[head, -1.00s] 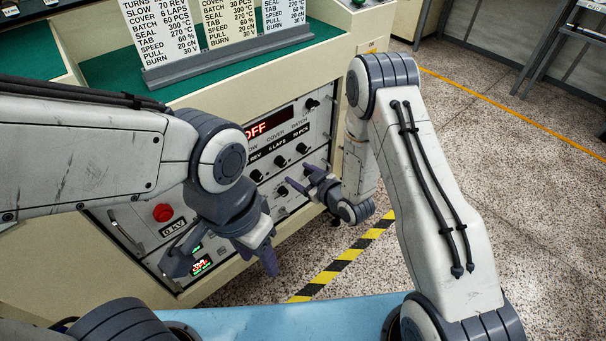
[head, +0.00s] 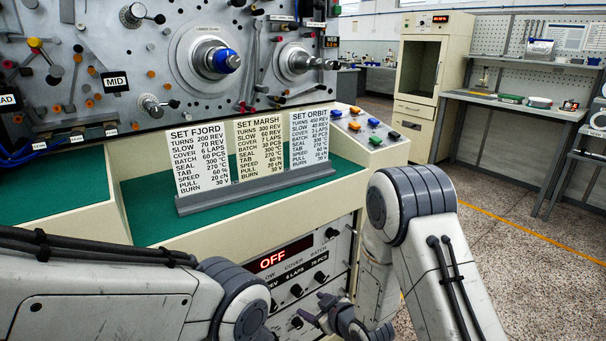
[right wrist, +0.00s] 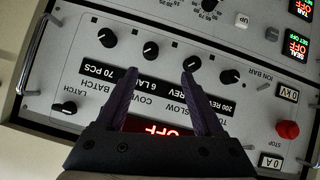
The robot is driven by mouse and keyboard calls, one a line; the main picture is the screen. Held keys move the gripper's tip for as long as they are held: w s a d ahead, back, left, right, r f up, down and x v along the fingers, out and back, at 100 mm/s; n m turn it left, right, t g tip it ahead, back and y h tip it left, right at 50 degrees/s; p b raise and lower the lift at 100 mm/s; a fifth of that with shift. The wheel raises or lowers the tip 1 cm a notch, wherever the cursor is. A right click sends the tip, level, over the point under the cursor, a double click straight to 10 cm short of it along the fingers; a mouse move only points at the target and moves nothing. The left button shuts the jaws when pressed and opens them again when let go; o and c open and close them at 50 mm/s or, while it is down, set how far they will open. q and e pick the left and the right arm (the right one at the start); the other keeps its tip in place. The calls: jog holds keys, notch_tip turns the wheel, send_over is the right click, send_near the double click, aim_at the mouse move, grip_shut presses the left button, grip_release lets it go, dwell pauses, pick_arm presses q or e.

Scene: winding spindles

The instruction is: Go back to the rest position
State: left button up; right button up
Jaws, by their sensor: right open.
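My right gripper (head: 312,308) is low in the head view, in front of the control panel (head: 338,258). In the right wrist view its two dark fingers (right wrist: 157,78) are apart, with nothing between them but the panel face behind. The panel, upside down there, has several black knobs (right wrist: 151,50) and a red display (right wrist: 160,129), partly hidden by the gripper. In the head view the display (head: 280,258) reads OFF. My left arm comes in from the left; its gripper is below the picture edge.
Three set cards (head: 259,150) stand in a grey holder (head: 258,189) on the green-topped bench. The winding machine (head: 110,60) with its spindles is behind. A red button (right wrist: 287,129) is on the panel. Open floor (head: 510,245) lies to the right, with a workbench (head: 512,102) beyond.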

jog(key=s+r+m+g+h, duration=0.1)
jog(key=s+r+g+h, duration=0.15)
jog(key=s+r, duration=0.55)
jog(key=s+d+r+g+h, duration=0.1)
jog(key=s+r+g, duration=0.25)
jog(key=s, duration=0.85)
jog(key=s+r+m+g+h, duration=0.1)
jog(key=s+r+g, duration=0.3)
jog(key=s, duration=0.6)
pick_arm(q)
notch_tip(320, 180, up, 21)
jog(key=p, duration=2)
jog(key=shift+p, duration=0.4)
pick_arm(e)
notch_tip(320, 180, up, 22)
jog(key=s, duration=0.1)
jog(key=shift+d, duration=0.3)
pick_arm(q)
jog(key=shift+f, duration=0.1)
jog(key=shift+d, duration=0.1)
